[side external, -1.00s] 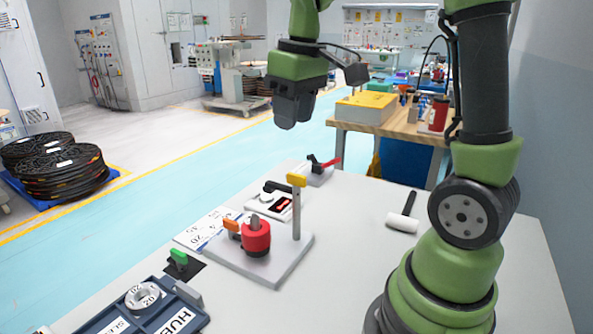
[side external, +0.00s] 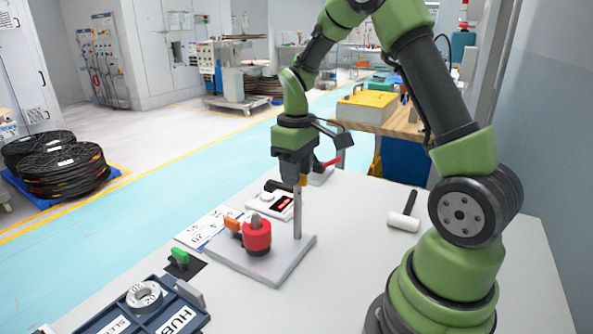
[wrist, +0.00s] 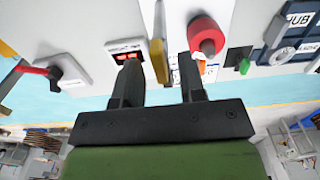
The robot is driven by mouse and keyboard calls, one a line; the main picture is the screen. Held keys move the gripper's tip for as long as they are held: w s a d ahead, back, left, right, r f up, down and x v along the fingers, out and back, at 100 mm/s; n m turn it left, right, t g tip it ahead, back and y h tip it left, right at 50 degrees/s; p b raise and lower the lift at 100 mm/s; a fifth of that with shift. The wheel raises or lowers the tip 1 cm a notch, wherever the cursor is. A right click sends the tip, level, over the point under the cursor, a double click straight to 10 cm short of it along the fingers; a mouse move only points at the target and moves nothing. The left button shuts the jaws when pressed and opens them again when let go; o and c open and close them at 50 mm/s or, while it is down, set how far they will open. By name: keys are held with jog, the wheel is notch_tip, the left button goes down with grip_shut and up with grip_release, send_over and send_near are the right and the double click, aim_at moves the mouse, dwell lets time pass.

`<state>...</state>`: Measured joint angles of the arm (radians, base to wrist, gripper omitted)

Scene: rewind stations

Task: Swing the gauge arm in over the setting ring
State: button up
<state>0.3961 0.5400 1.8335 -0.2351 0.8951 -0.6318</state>
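A grey plate (side external: 282,262) on the table carries a metal post (side external: 297,215) with a yellow piece (side external: 304,181) at its top, which looks like the gauge arm. A red cylinder (side external: 257,238) with an orange lever (side external: 232,224) stands beside the post. My gripper (side external: 297,180) points down at the post top and partly hides the yellow piece. In the wrist view my gripper (wrist: 158,62) is open, with the yellow piece (wrist: 158,62) between its fingers and gaps on both sides.
A blue tray (side external: 112,318) sits at the front left, near a green-handled lever (side external: 179,258). A display box (side external: 268,203) and a red-handled device (side external: 320,173) stand behind the plate. A white-headed mallet (side external: 403,222) lies to the right, with bare table around it.

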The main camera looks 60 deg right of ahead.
jog(key=shift+f, duration=0.2)
jog(key=shift+c, duration=0.4)
grip_shut()
jog(key=n, duration=0.5)
jog(key=shift+n, duration=0.3)
jog(key=shift+a+n, duration=0.1)
jog(key=shift+n, duration=2.2)
